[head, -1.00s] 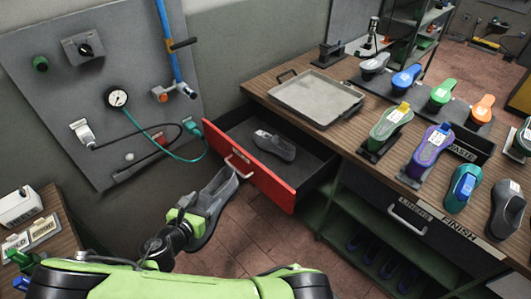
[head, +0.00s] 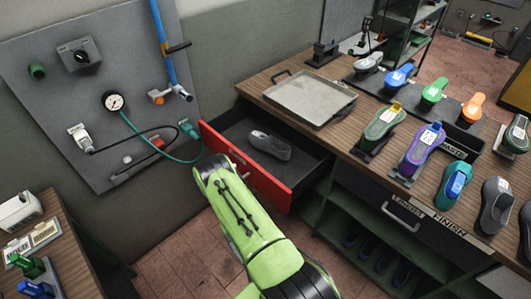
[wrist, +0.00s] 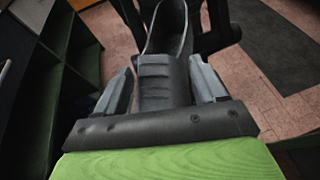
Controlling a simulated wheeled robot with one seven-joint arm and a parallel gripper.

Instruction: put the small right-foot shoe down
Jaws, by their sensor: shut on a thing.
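My gripper (wrist: 163,78) shows in the wrist view, shut on a dark grey shoe (wrist: 160,98). The shoe sits between the two fingers, its ribbed end towards me and its opening pointing away. In the head view my green arm hides the gripper and the held shoe. Another grey shoe (head: 269,145) lies in the open drawer (head: 222,142) with the red front. I cannot tell size or foot side of either shoe.
The wooden bench (head: 262,92) carries a metal tray (head: 312,98) and several coloured shoes on stands. A dark drawer (head: 402,215) below is closed, above a green shelf. A small table (head: 62,262) stands at left. Brick floor is clear between.

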